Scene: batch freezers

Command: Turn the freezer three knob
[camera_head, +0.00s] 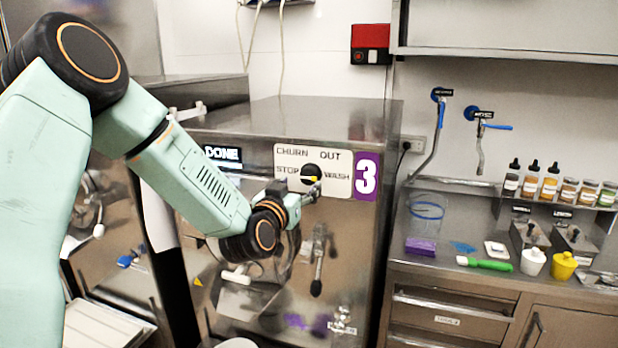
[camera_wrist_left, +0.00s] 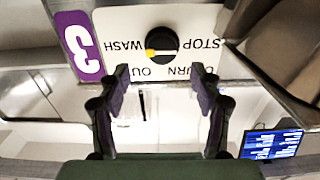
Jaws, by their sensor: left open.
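The freezer three knob (camera_head: 309,172) is a round black dial with a yellow-orange mark. It sits on a white panel (camera_head: 340,160) lettered CHURN, OUT, STOP and WASH, beside a purple label with a 3. The mark appears to lie on the WASH side. The wrist view shows the knob (camera_wrist_left: 161,41) upside down. My left gripper (camera_head: 296,190) is open and empty in front of the panel, just below the knob. In the wrist view its two fingertips (camera_wrist_left: 160,72) are apart, with the knob beyond them, centred between their lines. My right gripper is not in view.
A handle (camera_head: 318,262) hangs on the freezer front below my gripper. Another freezer stands at left. At right, a steel counter (camera_head: 450,264) holds bottles, a green-handled tool and small white and yellow containers. A red box (camera_head: 370,42) is on the wall.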

